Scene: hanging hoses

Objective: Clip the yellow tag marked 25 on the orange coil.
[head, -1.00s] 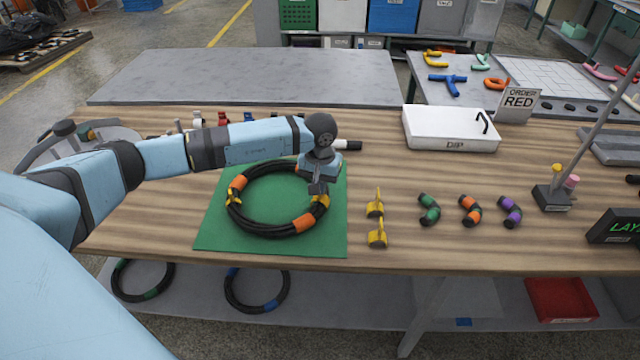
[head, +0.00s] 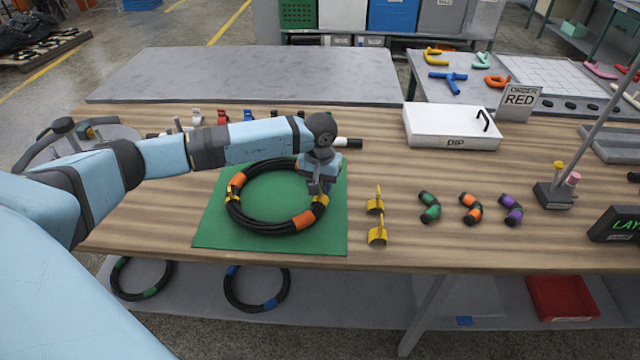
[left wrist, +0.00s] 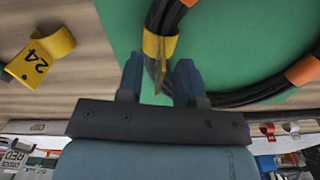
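The coil (head: 262,228) is a black hose ring with orange bands, lying on a green mat (head: 225,240). One yellow tag (head: 234,192) sits on its left side. Another yellow tag (head: 321,199) is around its right side, under my left gripper (head: 318,190). In the left wrist view my left gripper (left wrist: 160,80) has its fingers apart, with that yellow tag (left wrist: 157,47) around the hose between them. Its number cannot be read. Two yellow tags (head: 375,206) (head: 377,236) stand on the table right of the mat; one tag (left wrist: 33,66) reads 24. My right gripper is out of view.
Green, orange and purple banded hose pieces (head: 470,209) lie to the right. A white DIP box (head: 450,130) and an ORDER RED sign (head: 519,98) stand behind. A thin pole stand (head: 554,196) is at the right. Small coloured clips (head: 222,117) line the back.

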